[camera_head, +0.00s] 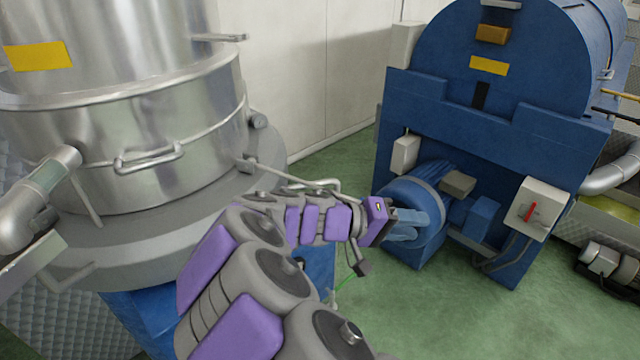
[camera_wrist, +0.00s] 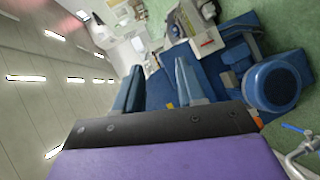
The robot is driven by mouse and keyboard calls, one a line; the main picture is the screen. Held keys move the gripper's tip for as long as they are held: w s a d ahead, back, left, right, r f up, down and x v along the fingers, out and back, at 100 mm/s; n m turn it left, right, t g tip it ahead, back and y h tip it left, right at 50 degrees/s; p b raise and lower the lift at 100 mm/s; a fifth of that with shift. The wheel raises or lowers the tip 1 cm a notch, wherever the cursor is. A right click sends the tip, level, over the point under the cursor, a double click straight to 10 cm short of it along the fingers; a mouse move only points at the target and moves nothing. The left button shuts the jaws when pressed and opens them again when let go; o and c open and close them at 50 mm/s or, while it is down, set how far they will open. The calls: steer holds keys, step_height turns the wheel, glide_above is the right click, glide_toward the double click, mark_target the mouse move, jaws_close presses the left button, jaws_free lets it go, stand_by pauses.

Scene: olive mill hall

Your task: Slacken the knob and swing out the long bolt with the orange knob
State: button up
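I cannot make out the long bolt with the orange knob in the head view. In the wrist view a small orange patch (camera_wrist: 261,130) shows beside the dark edge of my wrist; I cannot tell what it belongs to. My gripper (camera_head: 418,221) is held out in front of the blue machine in the head view, at the end of my purple and grey arm. In the wrist view its two blue fingers (camera_wrist: 159,80) stand apart with nothing between them. My arm hides part of the floor and of the steel vessel's lower right side.
A large steel vessel (camera_head: 170,140) with handles and a wide grey rim stands at left. A blue machine (camera_head: 480,120) with a motor (camera_head: 408,200) and a white switch box (camera_head: 537,208) stands at right. Green floor (camera_head: 430,310) is clear in front. A blue-handled valve (camera_wrist: 296,128) shows in the wrist view.

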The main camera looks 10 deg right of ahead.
steer(key=w+a+f+n+t+h, duration=0.2)
steer(key=w+a+f+n+t, duration=0.15)
steer(key=w+a+t, duration=0.55)
steer(key=n+t+y, duration=0.3)
steer(key=n+t, duration=0.2)
glide_toward(309, 184)
steer(key=s+d+f+b+x, duration=0.1)
steer(key=f+b+x, duration=0.1)
steer(key=x, duration=1)
steer(key=shift+w+d+r+b, duration=0.25)
steer(key=shift+d+r+b, duration=0.15)
steer(key=shift+r+b, duration=0.05)
jaws_close()
